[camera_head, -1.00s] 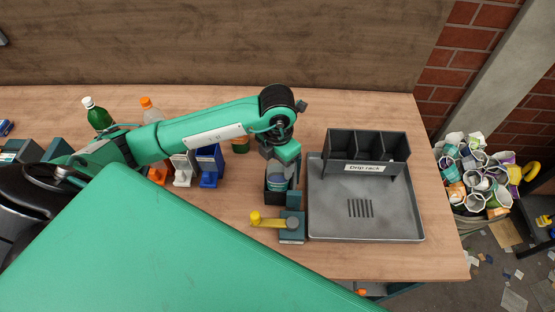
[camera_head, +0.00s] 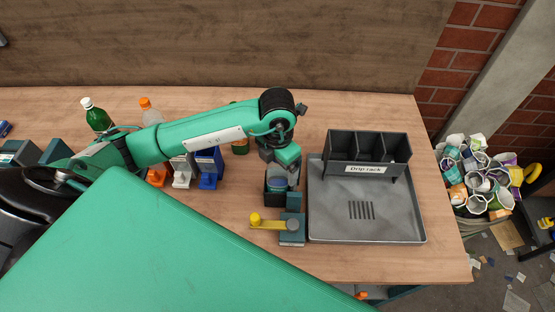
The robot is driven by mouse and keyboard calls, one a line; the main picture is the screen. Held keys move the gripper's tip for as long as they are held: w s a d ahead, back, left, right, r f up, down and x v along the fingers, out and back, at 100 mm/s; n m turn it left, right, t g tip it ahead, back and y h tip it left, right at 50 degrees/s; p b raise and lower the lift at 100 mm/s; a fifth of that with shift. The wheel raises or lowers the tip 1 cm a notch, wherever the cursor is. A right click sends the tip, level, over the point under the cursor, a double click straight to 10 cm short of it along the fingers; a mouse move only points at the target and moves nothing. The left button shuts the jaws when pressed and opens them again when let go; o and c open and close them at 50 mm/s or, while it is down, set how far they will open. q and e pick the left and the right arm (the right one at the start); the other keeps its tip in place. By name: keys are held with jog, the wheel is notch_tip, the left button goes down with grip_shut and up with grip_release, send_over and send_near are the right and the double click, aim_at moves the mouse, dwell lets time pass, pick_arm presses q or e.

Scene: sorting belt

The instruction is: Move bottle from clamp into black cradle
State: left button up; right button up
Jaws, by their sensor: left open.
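My left gripper (camera_head: 281,172) points down over the clamp (camera_head: 292,229), a teal and dark block with a yellow lever pointing left. It is open around or just above a pale and teal round shape in the dark holder beside the clamp. This may be the bottle, but the wrist hides most of it and contact cannot be told. Left of the gripper stand an orange cradle (camera_head: 157,177), a white cradle (camera_head: 181,180) and a blue cradle (camera_head: 209,180). I cannot make out a separate black cradle. My right gripper is out of view.
A grey tray (camera_head: 330,220) with a black drip rack (camera_head: 367,148) stands right of the clamp. A green bottle (camera_head: 97,118) and an orange-capped clear bottle (camera_head: 150,114) stand behind my left arm. Another bottle (camera_head: 240,147) is partly hidden.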

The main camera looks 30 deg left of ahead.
pick_arm(q)
notch_tip(320, 180, up, 12)
jog(key=shift+r+b, duration=0.1)
jog(key=shift+b, duration=0.95)
jog(key=shift+r, duration=0.8)
